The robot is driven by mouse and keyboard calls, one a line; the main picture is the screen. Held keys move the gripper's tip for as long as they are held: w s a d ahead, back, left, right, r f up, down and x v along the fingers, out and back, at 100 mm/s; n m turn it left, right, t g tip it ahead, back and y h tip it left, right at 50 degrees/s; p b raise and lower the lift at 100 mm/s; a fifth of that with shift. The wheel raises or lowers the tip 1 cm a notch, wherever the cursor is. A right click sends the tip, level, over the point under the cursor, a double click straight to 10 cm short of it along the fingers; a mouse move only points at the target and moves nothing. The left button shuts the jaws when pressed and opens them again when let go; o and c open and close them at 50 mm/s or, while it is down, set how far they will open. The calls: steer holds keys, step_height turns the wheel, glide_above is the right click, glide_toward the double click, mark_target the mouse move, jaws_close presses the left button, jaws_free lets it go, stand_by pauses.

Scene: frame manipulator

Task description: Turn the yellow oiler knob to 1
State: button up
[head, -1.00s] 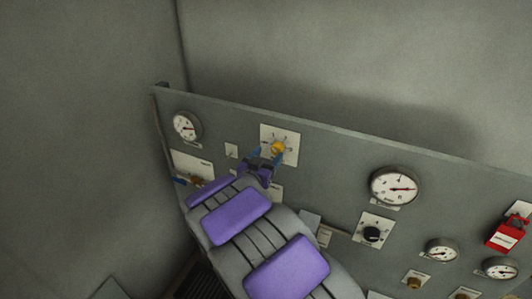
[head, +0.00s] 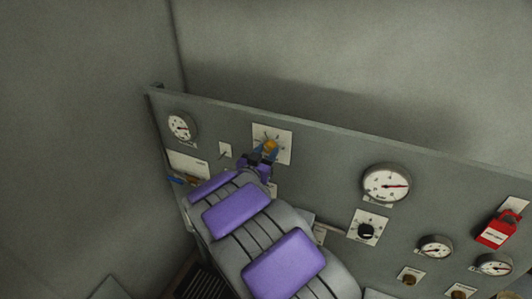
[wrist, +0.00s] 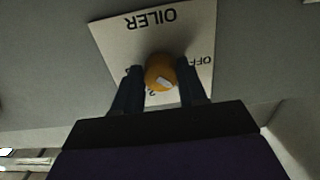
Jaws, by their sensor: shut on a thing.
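The yellow oiler knob (head: 270,146) sits on a white square plate (head: 283,136) on the grey panel. My gripper (head: 267,150) is at the knob, with its fingers on either side of it. In the wrist view the knob (wrist: 160,73) lies between the two dark fingers of my gripper (wrist: 163,88), which are shut on it. The plate (wrist: 110,37) there reads OILER upside down, with OFF to the right of the knob. Other marks on the plate are partly hidden by the knob and fingers, and the knob's exact setting cannot be read.
A gauge (head: 180,127) is at the panel's left end and a larger gauge (head: 387,184) is to the right. A black knob (head: 366,231) sits below it. A side wall stands close on the left.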

steer(key=shift+c, duration=0.4)
steer(key=shift+a+f+m+b, duration=0.2)
steer(key=shift+m+b, duration=0.3)
steer(key=shift+b, duration=0.4)
steer(key=shift+m+b, duration=0.3)
steer(key=shift+b, duration=0.2)
steer(key=shift+d+r+m+b, duration=0.1)
steer(key=shift+r+m+b, duration=0.2)
steer(key=shift+m+b, duration=0.6)
steer(key=o, duration=1)
steer(key=shift+o, duration=0.2)
steer(key=shift+s, duration=0.1)
